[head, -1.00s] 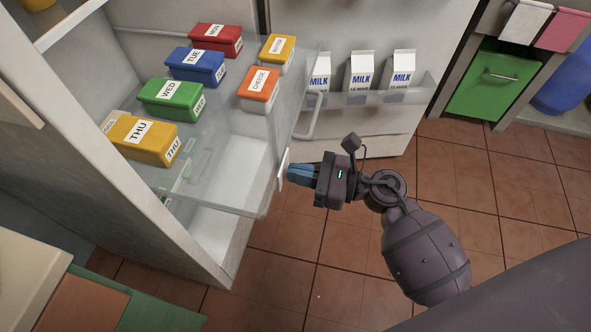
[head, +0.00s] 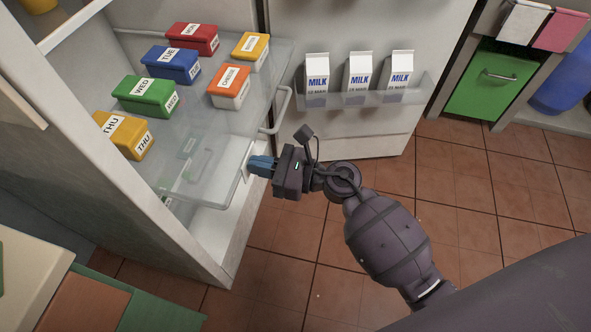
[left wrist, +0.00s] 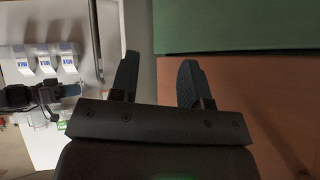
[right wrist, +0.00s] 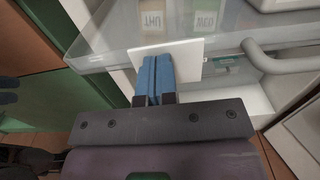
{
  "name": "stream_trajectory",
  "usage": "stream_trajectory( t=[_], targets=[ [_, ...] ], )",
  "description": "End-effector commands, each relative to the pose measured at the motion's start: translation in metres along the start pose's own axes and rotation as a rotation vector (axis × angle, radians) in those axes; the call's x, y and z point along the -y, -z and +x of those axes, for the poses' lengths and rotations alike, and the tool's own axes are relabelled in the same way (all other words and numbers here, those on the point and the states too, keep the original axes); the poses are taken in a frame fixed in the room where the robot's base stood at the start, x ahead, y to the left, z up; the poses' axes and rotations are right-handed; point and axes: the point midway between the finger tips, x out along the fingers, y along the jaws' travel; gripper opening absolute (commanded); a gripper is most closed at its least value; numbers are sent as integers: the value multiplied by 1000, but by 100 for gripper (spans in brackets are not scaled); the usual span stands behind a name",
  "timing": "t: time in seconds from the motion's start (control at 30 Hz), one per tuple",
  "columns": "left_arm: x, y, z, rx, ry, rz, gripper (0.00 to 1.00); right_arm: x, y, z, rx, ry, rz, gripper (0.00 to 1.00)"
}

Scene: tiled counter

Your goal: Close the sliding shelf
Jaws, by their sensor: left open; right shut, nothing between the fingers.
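The sliding shelf (head: 206,185) is a clear glass tray inside the white fridge, still extending a little toward the opening. A white plate (head: 235,175) sits on its front edge beside a curved handle (head: 278,115). My right gripper (head: 252,166) is shut and empty, with its blue fingertips at the white plate; the right wrist view shows the fingertips (right wrist: 155,75) against or very close to this plate (right wrist: 190,58). My left gripper (left wrist: 158,78) is open and empty in the left wrist view, out of the head view.
Several labelled boxes, such as the green WED box (head: 147,95), stand on the shelf. The open fridge door holds milk cartons (head: 357,72) at the right. A green-topped surface (head: 150,315) is at the lower left. Tiled floor (head: 470,190) is clear.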

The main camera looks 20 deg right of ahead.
Motion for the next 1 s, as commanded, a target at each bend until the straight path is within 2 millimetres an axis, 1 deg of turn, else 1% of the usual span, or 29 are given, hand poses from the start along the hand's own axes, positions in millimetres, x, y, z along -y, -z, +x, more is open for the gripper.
stream_trajectory(
  t=[0.03,0.1,0.6,0.8,0.9,1.0],
  targets=[
    [0,-1,-2,3,1,-2,43,0,-3,16,3,-4,-4,0],
    [0,-2,-2,8,1,-4,43,0,-3,36,2,-3,-4,0],
    [-2,-9,2,17,-5,5,43,-1,2,175,-1,-3,1,0],
    [-4,-5,7,2,-8,22,43,-1,4,222,-2,-2,3,0],
    [-4,-1,8,-11,-9,33,43,-1,4,242,-2,-2,4,0],
    [-5,-1,9,-13,-9,43,43,-1,3,258,-2,-2,4,0]
  ],
)
